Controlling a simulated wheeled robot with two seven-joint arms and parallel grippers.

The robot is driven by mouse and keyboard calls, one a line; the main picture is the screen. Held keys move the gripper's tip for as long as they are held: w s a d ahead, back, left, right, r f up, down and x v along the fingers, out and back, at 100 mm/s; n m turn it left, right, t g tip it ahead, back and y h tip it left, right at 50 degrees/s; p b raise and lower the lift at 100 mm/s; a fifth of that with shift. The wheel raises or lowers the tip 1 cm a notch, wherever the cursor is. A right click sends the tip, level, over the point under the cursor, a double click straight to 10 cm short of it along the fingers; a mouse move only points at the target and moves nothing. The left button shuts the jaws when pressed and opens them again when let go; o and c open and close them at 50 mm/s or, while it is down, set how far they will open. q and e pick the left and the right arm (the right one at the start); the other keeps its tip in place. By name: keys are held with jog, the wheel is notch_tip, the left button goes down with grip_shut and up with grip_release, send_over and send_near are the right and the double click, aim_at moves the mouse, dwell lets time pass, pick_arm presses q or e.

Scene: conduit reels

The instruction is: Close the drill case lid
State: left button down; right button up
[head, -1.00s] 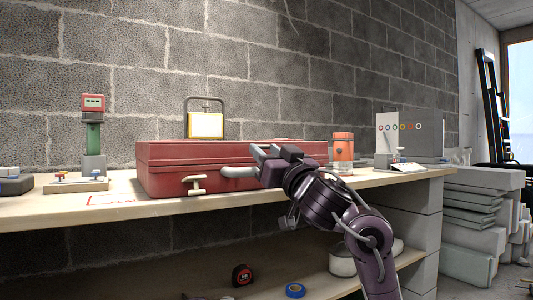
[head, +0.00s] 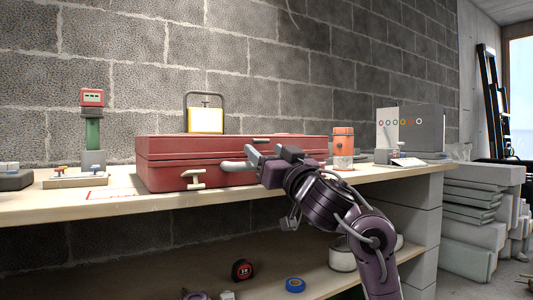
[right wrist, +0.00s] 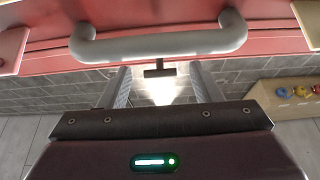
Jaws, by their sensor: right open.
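The red drill case (head: 230,148) stands on the workbench in the head view, with its lid (head: 200,150) lying down over the base. A thin seam runs between lid and base; I cannot tell whether it is fully shut. A pale latch (head: 195,179) is on the front at left. The grey handle (head: 236,166) is on the front. My right gripper (head: 270,158) is open and empty in front of the case, close to the handle's right part. In the right wrist view the handle (right wrist: 160,44) crosses ahead of the open fingers (right wrist: 160,86). My left gripper is not identifiable.
Behind the case stands a framed yellow-and-white item (head: 206,119). An orange canister (head: 343,147) stands right of it, a grey box (head: 421,128) farther right. A green and red device (head: 93,125) is at left. A lower shelf holds tape (head: 295,285).

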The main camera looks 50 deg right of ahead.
jog(key=p+v, duration=0.2)
jog(key=v, duration=0.5)
jog(key=shift+f, duration=0.2)
